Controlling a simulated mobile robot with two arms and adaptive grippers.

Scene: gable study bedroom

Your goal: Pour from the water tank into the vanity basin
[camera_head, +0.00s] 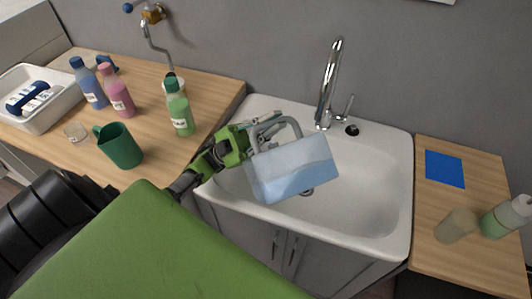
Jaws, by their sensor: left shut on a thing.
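The water tank (296,168) is a clear, pale blue box with a grey handle and liquid inside. My left gripper (257,136) is shut on its handle at the tank's left end. The tank is tilted and appears in front of the white vanity basin (375,205), covering part of the bowl and drain. I cannot see any stream of water leaving it. A chrome faucet (330,85) stands at the basin's back edge. My right gripper is not in view.
On the left wooden counter stand a green mug (120,146), blue (89,84), pink (117,92) and green (180,108) bottles, and a white tray (62,101). The right counter holds a blue sheet (444,169), a beige cup (456,226) and a pale green bottle (503,219).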

